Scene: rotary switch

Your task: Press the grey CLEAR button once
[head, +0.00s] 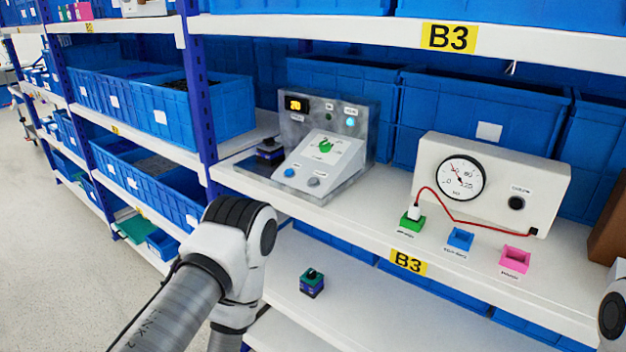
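The grey button (313,182) is a small round cap at the lower right of a sloped control panel (338,178) on the middle shelf. Its label is too small to read. A blue button (289,172) sits to its left. A green dial (325,146) is above them on a white plate. The box behind has an orange display (296,104) and a lit cyan lamp (350,122). Nothing covers the grey button. My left arm rises in front of the shelf, left of and below the panel; its gripper is out of view. Only a sliver of my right arm shows at the right edge.
A white gauge box (490,185) stands right of the panel, with a red cable to a green socket (412,221). Blue (460,238) and pink (515,260) sockets are beside it. A dark block (270,151) is left of the panel. Blue bins stand behind.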

